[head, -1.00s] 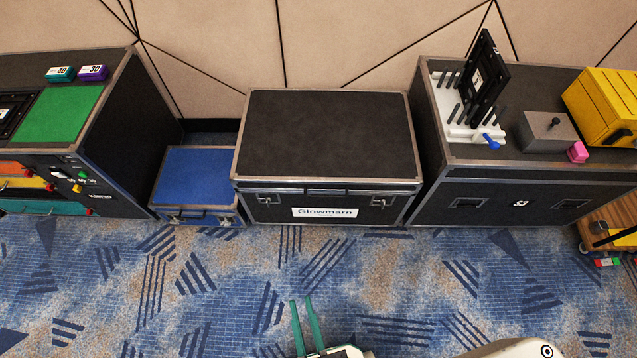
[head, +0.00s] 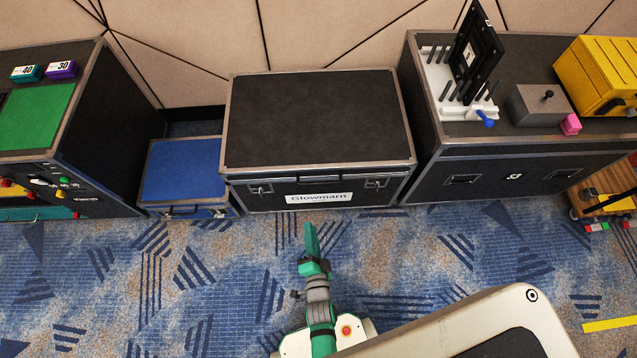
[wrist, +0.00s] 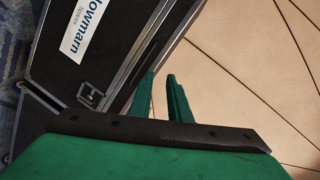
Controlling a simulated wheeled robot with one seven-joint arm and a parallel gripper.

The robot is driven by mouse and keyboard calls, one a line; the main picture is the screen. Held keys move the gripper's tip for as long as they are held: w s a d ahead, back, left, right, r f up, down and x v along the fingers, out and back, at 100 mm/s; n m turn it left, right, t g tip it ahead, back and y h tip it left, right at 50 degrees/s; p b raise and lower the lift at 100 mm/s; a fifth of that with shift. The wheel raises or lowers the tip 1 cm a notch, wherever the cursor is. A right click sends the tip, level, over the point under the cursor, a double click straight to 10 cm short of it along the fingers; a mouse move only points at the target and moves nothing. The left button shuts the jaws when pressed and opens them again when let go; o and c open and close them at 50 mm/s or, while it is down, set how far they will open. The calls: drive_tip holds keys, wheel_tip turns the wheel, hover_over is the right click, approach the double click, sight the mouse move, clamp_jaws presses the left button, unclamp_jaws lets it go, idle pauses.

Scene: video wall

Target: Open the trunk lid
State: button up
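The trunk (head: 318,120) is a black case with metal edges and a white "Glowmarn" label on its front. Its lid is down, with a latch (head: 260,188) on the left, another (head: 376,183) on the right, and a dark bar between them at the front edge. In the wrist view, the trunk front (wrist: 75,65) appears tilted at left, with one latch (wrist: 90,95). My green gripper (head: 310,236) is in front of the trunk, apparently apart from it. In the wrist view my gripper (wrist: 161,82) has a gap between its fingers and holds nothing.
A low blue case (head: 183,170) stands left of the trunk. A black cabinet with a green top (head: 38,115) is farther left. A black case (head: 520,165) with a yellow box (head: 598,75) on top is close at right. Carpet (head: 170,265) in front is clear.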

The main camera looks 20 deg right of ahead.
sight(319, 183)
drive_tip(key=w+d+f+m, duration=0.2)
drive_tip(key=w+d, duration=0.1)
drive_tip(key=w, duration=0.3)
drive_tip(key=w+d+f+m, duration=0.2)
drive_tip(key=w+d+f, duration=0.1)
drive_tip(key=w, duration=0.3)
drive_tip(key=w+d+f+m+h, duration=0.1)
drive_tip(key=w+d+f+m, duration=0.1)
drive_tip(key=w, duration=0.5)
drive_tip(key=shift+w+d+f, duration=0.1)
drive_tip(key=shift+d+f, duration=0.2)
drive_tip(key=shift+d, duration=0.35)
clamp_jaws()
